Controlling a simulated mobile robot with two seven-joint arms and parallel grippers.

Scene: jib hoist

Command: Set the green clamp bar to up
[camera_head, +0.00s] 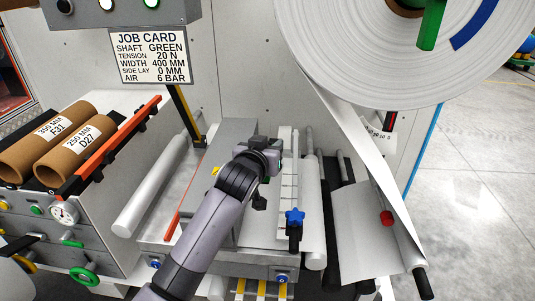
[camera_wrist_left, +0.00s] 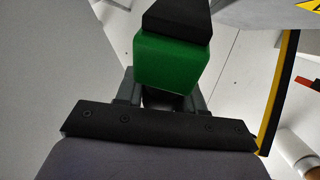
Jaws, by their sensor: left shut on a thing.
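My left gripper (camera_head: 268,153) reaches in from the bottom of the head view, over the middle of the machine bed. How far the bar is tilted cannot be told. My right gripper is in neither view.
A large white roll (camera_head: 380,55) hangs at upper right, its web running down past a red knob (camera_head: 387,218). A blue star knob (camera_head: 295,216) stands right of my arm. Brown cores (camera_head: 62,140) lie at left, and a job card (camera_head: 150,57) hangs above.

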